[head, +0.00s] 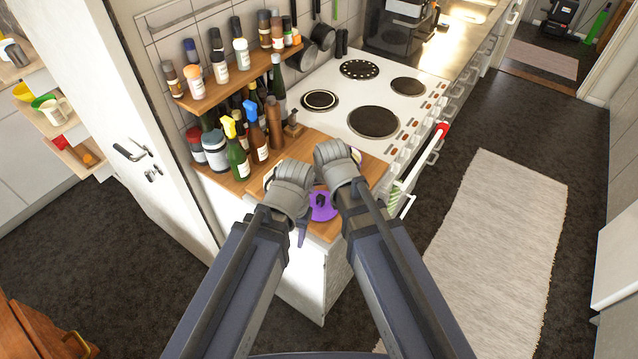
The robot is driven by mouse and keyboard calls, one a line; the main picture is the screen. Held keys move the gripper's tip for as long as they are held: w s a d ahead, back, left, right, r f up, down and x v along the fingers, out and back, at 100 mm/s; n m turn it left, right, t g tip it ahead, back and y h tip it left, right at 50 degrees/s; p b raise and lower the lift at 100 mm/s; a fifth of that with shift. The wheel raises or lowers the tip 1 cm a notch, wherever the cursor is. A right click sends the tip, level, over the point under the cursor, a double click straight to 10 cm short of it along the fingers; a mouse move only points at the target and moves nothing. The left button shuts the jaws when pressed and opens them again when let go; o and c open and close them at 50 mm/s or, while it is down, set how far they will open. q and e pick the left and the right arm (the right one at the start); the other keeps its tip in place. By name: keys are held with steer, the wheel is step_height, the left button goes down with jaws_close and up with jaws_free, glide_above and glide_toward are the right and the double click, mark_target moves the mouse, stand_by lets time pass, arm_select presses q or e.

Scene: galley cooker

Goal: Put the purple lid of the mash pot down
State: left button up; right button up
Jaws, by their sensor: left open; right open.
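The purple lid (326,212) with a dark knob shows between my two arms, over the wooden counter (372,172) at the near end of the cooker. My grippers and arms cover part of it, and I cannot tell what it rests on. My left gripper (288,182) is just up and left of the lid in the picture, open. My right gripper (335,158) is just above the lid in the picture, also open. The fingertips of both are mostly hidden behind the wrists. No mash pot can be made out clearly.
A white cooker (340,119) with several dark hotplates stands beyond the counter. Bottles and jars, including a green spray bottle (237,160), crowd the counter's left back under a wooden bottle shelf (240,80). A rail with a red end (442,130) runs along the cooker front.

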arm_select(q)
step_height(320, 180, up, 2)
steer(key=shift+s+a+p, duration=0.15)
steer(key=shift+p, duration=0.4)
arm_select(e)
steer(key=s+d+n+g+h, duration=0.2)
steer(key=s+d+g, duration=0.1)
steer(key=s, duration=1.1)
steer(key=shift+s+d+r+g, duration=0.2)
steer(key=shift+s+g, duration=0.15)
steer(key=shift+g, duration=0.55)
arm_select(q)
step_height(320, 180, down, 7)
steer(key=b, duration=0.7)
arm_select(e)
step_height(320, 180, down, 7)
